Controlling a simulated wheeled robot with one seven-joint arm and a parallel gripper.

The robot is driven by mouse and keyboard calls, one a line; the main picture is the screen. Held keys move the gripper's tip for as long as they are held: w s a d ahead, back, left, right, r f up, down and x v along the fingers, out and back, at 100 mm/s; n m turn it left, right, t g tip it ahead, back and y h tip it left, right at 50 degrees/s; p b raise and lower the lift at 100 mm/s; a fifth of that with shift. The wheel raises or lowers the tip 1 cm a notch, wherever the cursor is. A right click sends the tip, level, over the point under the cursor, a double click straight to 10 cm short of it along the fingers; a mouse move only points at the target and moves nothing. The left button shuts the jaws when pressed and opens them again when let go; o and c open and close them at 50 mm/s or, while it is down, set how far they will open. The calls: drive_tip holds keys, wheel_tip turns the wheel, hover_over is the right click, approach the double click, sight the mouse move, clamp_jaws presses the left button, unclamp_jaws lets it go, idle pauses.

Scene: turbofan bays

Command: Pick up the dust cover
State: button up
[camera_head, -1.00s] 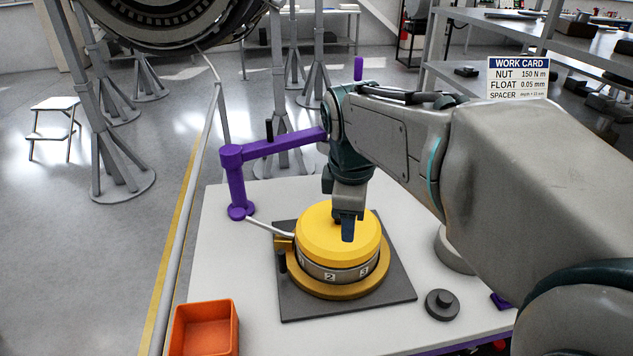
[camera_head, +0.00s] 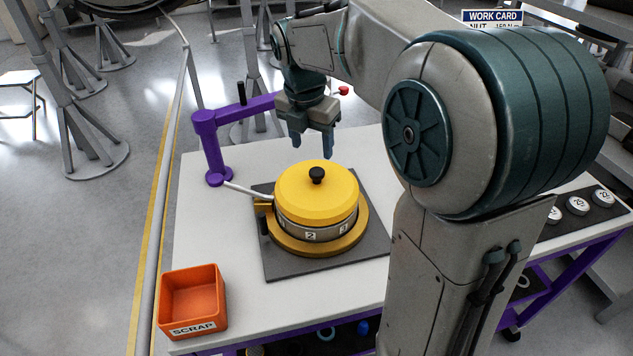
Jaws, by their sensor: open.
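The dust cover (camera_head: 296,197) is a yellow round lid with a small black knob (camera_head: 317,174) on top. It sits level on a numbered metal ring (camera_head: 313,233) in a wider yellow base ring, all on a dark square plate (camera_head: 285,272). My gripper (camera_head: 312,150) is open and empty. Its fingers point down, above and behind the cover in this view, apart from the knob.
An orange scrap bin (camera_head: 194,298) stands at the table's front left corner. A purple arm-like post (camera_head: 209,150) rises behind the plate on the left, with a pale rod reaching the ring. White numbered discs (camera_head: 577,206) lie on a dark strip at right.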

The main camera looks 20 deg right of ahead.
sight(317, 171)
drive_tip(key=f, duration=0.5)
drive_tip(key=d+f, duration=0.1)
drive_tip(key=f, duration=0.1)
drive_tip(key=shift+w+d+f, duration=0.1)
drive_tip(key=shift+w+f, duration=0.3)
drive_tip(key=c, duration=1.1)
